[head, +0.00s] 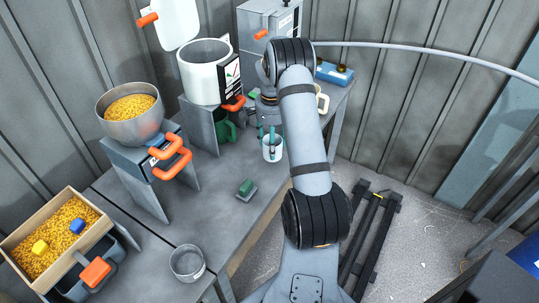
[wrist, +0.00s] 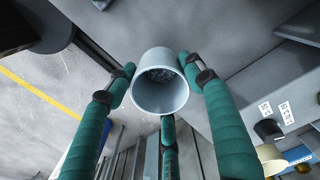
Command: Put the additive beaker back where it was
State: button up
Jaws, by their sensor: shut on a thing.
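The additive beaker, as I take it, is a pale, light-grey cup (head: 273,153) held over the table's right edge in the head view. In the wrist view the beaker (wrist: 160,103) shows its open mouth, with grey material or texture inside. My gripper (head: 267,138) has green-wrapped fingers and is shut on the beaker. In the wrist view, fingers of my gripper (wrist: 157,66) flank it left and right, and a third finger lies below it. Whether the beaker's base touches the table is unclear.
A green block (head: 245,189) and a clear empty cup (head: 187,262) stand on the grey table (head: 165,228). A pan of yellow granules (head: 130,107), a white pot (head: 205,70) and a wooden tray (head: 58,240) line the left. A cream mug (head: 322,103) and blue box (head: 334,73) are behind.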

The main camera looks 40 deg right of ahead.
jog(key=shift+w+a+f, duration=0.15)
jog(key=shift+a+f, duration=0.25)
jog(key=shift+a, duration=0.1)
jog(key=shift+f, duration=1.9)
jog(key=shift+f, duration=0.2)
jog(key=o, duration=1.3)
jog(key=shift+o, duration=0.2)
jog(key=shift+r, duration=0.15)
notch_tip(320, 180, up, 12)
jog(key=shift+w, duration=0.1)
